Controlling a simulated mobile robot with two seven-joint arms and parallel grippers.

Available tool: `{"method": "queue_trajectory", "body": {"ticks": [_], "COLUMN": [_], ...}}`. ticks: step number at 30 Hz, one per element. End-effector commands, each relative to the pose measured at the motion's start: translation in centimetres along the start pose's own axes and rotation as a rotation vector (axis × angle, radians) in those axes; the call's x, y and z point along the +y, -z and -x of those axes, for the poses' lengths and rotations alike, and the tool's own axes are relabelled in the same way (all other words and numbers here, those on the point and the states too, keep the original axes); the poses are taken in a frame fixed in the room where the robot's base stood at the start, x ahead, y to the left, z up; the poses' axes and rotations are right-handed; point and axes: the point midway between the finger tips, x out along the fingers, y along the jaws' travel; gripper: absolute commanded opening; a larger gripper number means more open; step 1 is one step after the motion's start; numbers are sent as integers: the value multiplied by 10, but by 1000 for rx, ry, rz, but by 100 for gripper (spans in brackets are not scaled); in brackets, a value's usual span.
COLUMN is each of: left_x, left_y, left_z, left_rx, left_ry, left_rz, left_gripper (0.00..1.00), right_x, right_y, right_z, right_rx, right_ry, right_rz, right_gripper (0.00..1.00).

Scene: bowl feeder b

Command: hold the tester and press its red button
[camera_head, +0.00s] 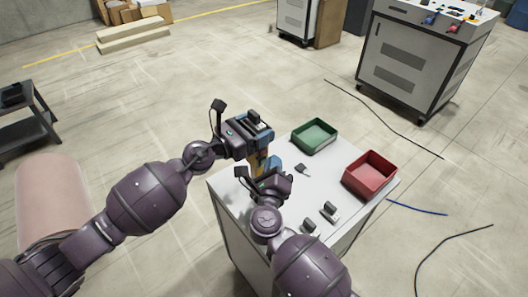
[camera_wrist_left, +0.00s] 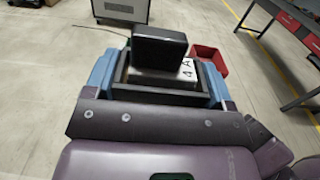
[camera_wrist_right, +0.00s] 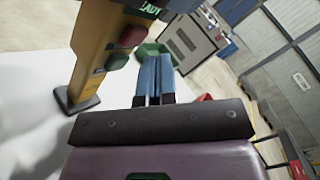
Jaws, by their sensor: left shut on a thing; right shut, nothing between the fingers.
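The tester (camera_wrist_right: 95,45) has a yellow-orange body with dark ends, a red button (camera_wrist_right: 132,36) and a green button (camera_wrist_right: 117,61) below it. In the head view its body (camera_head: 256,163) shows only partly between my grippers. My left gripper (camera_wrist_left: 160,75) is shut on the tester's upper part, whose dark block and white label fill the space between its blue fingers.
The white table (camera_head: 335,184) carries a green bin (camera_head: 314,137) at the back, a red bin (camera_head: 370,175) at the right, a small dark part (camera_head: 301,168) and grey blocks (camera_head: 329,212) near the front. A grey cabinet (camera_head: 420,60) stands beyond. Cables lie on the floor.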

Motion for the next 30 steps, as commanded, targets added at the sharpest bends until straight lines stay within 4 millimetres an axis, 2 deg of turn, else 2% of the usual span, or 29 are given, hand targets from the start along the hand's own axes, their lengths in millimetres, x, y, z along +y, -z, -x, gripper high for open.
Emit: {"method": "queue_trajectory", "body": {"ticks": [30], "left_x": [0], "left_y": [0], "left_z": [0], "left_rx": [1], "left_ry": [0], "left_rz": [0], "left_gripper": [34], "right_x": [4], "right_y": [-4], "right_z": [-6], "right_rx": [0], "right_ry": [0], "right_rz": [1], "right_gripper": [0]}}
